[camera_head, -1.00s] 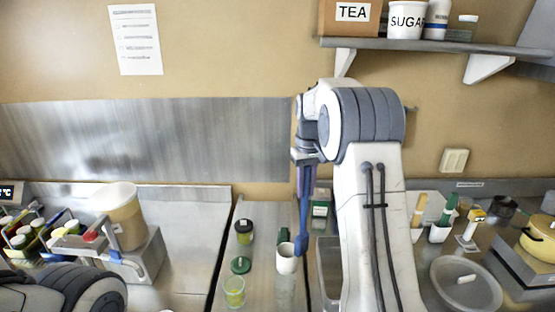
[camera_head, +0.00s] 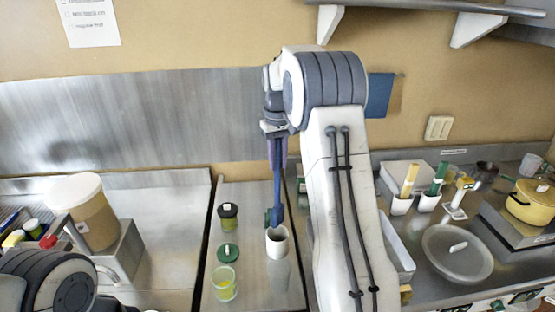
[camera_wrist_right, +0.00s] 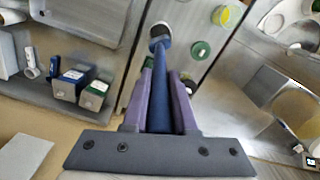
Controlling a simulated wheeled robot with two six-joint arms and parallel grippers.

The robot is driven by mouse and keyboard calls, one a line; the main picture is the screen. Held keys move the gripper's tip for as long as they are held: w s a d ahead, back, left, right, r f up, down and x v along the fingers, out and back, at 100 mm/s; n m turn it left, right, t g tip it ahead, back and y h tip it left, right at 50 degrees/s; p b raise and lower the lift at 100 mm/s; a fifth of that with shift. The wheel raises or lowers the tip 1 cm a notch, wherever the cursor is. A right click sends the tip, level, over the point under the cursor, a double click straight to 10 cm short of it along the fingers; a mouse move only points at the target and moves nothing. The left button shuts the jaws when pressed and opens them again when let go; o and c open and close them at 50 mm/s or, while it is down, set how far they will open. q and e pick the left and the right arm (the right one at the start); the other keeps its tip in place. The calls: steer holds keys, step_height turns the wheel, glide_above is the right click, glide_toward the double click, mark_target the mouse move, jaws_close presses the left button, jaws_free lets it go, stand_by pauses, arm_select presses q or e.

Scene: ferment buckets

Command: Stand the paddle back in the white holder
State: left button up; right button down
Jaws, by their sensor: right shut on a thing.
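My right gripper (camera_head: 273,130) is shut on the blue paddle (camera_head: 277,185), which hangs nearly upright with its wide end down. The white holder (camera_head: 278,242) stands on the steel counter just below that end. In the head view the paddle's lower end is at the holder's back rim; I cannot tell whether it is inside or behind it. In the right wrist view the blue paddle (camera_wrist_right: 167,95) runs between the purple fingers, and its far end covers part of the holder's opening (camera_wrist_right: 159,30). My left gripper is out of view; only its arm shows at lower left.
A dark-lidded jar (camera_head: 228,216), a green lid (camera_head: 228,253) and a yellow-green cup (camera_head: 224,284) stand left of the holder. A bucket (camera_head: 92,218) is farther left. Two smaller white holders (camera_head: 401,206) with yellow and green tools, and a yellow pot (camera_head: 530,202), are at right.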

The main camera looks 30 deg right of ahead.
steer(key=shift+f+b, duration=2.9)
steer(key=shift+f, duration=1.9)
steer(key=c, duration=0.6)
jaws_free()
steer(key=shift+r, duration=0.35)
step_height(320, 180, up, 10)
steer(key=shift+f+b, duration=0.1)
steer(key=shift+b, duration=0.6)
